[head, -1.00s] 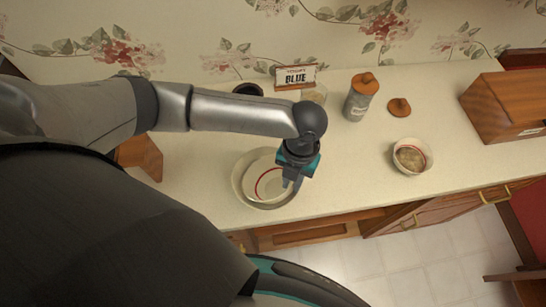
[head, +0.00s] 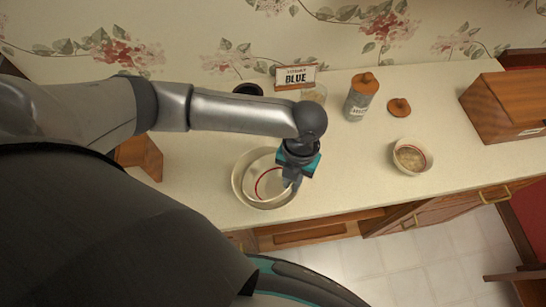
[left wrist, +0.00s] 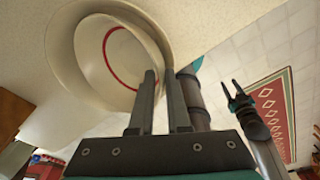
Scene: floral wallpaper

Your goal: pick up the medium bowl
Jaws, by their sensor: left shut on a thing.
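A white bowl with a red ring inside (head: 268,184), the middle one by size, sits nested in a larger pale bowl (head: 238,186) on the counter. In the left wrist view the red-ringed bowl (left wrist: 122,62) and the larger bowl (left wrist: 62,60) show at upper left. My left gripper (head: 292,184) is at the right side of the bowls and points down. In the left wrist view its fingers (left wrist: 163,78) are shut on the inner bowl's rim. My right gripper (left wrist: 238,95) shows in the left wrist view, away from the bowls, with fingers apart.
A small bowl with something in it (head: 410,157) stands to the right. The counter between the bowls is clear.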

